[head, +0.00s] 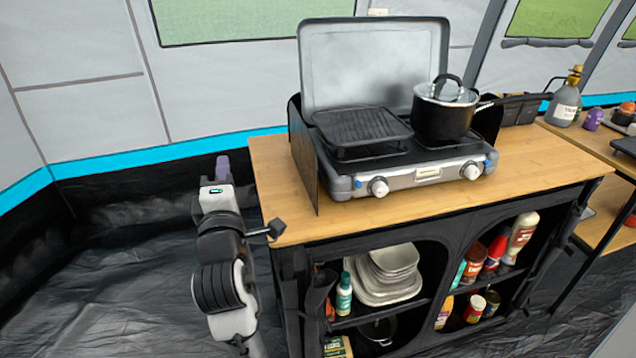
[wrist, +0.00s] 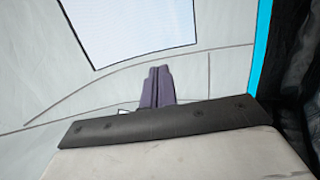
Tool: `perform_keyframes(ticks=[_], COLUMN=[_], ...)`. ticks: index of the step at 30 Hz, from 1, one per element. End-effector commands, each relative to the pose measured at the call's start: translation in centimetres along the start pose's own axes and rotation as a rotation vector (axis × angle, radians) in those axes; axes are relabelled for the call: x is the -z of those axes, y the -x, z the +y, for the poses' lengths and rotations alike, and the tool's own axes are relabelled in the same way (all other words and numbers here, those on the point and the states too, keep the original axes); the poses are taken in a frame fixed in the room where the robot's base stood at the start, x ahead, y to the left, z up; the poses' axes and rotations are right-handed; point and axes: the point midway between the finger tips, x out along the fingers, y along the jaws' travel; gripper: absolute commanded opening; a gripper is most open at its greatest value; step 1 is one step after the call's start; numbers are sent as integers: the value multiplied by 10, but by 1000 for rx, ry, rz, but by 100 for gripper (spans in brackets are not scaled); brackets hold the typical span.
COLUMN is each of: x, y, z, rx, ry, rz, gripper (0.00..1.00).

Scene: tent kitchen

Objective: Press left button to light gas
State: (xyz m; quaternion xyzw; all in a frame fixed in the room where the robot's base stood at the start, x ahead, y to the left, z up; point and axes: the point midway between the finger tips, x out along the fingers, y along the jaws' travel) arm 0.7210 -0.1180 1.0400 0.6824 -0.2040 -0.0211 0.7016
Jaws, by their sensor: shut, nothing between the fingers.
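A two-burner camping stove (head: 428,174) with a raised lid stands on the wooden counter in the head view. On its front are a left knob (head: 378,187) and a right knob (head: 471,170). A small blue button (head: 357,185) is beside the left knob, at the stove's front left corner. Another blue button (head: 487,163) is beside the right knob. My gripper (head: 222,165) is left of the counter, apart from the stove, pointing up. Its purple fingers are together and empty in the wrist view (wrist: 157,87), with only the tent wall behind. The stove is not in the wrist view.
A black griddle (head: 362,126) covers the left burner; a lidded black pot (head: 442,112) stands on the right one, its handle pointing right. A dark windscreen panel (head: 304,160) lines the stove's left side. The counter (head: 275,185) is bare left of the stove. Shelves below hold dishes and bottles.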

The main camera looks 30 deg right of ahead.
Motion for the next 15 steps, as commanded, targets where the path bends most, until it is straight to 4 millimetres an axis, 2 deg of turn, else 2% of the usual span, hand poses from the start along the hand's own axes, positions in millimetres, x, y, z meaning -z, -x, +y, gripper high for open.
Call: perform_keyframes(ticks=[1, 3, 6, 9, 12, 15], x=[-38, -84, -147, -200, -239, -264], y=[-1, 2, 16, 36, 56, 72], z=[-13, -31, -54, -72, -85, -93], rx=[56, 143, 275, 405, 515, 592], ry=[76, 178, 309, 409, 478, 521], rz=[-84, -183, -310, -411, -481, -523], gripper=[0, 0, 0, 0, 0, 0])
